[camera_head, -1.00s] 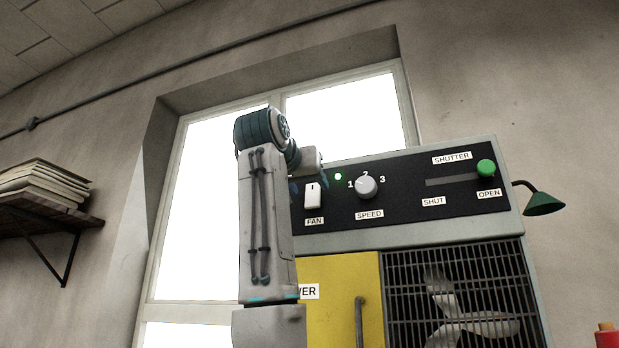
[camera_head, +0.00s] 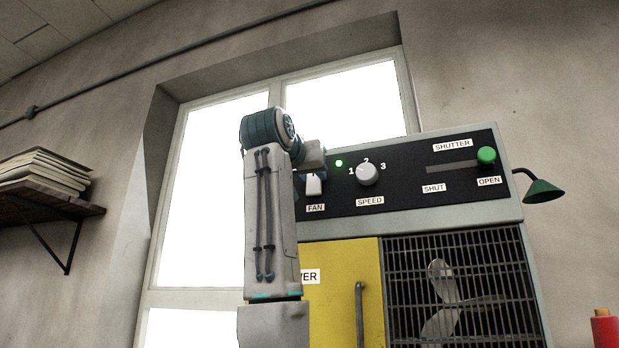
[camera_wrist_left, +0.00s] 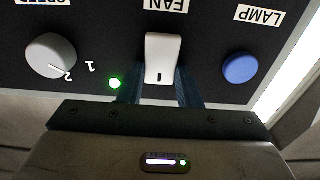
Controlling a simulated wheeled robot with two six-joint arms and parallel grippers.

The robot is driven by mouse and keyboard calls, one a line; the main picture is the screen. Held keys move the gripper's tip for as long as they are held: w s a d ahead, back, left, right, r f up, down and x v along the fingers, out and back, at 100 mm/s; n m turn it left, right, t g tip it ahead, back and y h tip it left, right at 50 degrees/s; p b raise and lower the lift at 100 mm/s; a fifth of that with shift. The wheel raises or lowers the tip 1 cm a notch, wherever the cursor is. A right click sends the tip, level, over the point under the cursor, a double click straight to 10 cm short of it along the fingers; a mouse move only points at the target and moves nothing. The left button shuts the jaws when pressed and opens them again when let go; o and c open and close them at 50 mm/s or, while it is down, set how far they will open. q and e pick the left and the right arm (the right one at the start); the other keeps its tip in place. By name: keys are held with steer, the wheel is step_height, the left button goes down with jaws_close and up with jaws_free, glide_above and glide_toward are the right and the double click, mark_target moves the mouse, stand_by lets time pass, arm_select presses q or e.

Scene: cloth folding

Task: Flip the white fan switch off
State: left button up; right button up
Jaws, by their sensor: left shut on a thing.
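The white fan switch (camera_head: 313,186) is a small upright rocker on the black control panel, above the FAN label. My left gripper (camera_head: 313,171) is at its upper part and hides its top in the head view. In the left wrist view the panel appears upside down, and the dark fingers stand on both sides of the white switch (camera_wrist_left: 163,58), shut on it. A short mark shows on the switch's face, near the gripper. The green light (camera_head: 339,163) beside it is lit. My right gripper is not in view.
Right of the switch are the grey SPEED knob (camera_head: 368,174) and the green SHUTTER knob (camera_head: 486,155) at OPEN. A blue LAMP button (camera_wrist_left: 240,69) is on the other side. Below are a yellow door (camera_head: 345,300) and the fan grille (camera_head: 465,285).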

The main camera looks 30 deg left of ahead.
arm_select(q)
steer(key=shift+f+t+y+b, duration=0.4)
steer(key=shift+f+t+b, duration=0.25)
steer(key=shift+b, duration=0.35)
steer(key=shift+r+t+b, duration=0.2)
steer(key=shift+t+b, duration=0.15)
steer(key=shift+t, duration=0.1)
steer(key=shift+s+r, duration=0.1)
steer(key=o, duration=0.9)
steer(key=shift+o, duration=0.4)
steer(key=shift+s, duration=0.1)
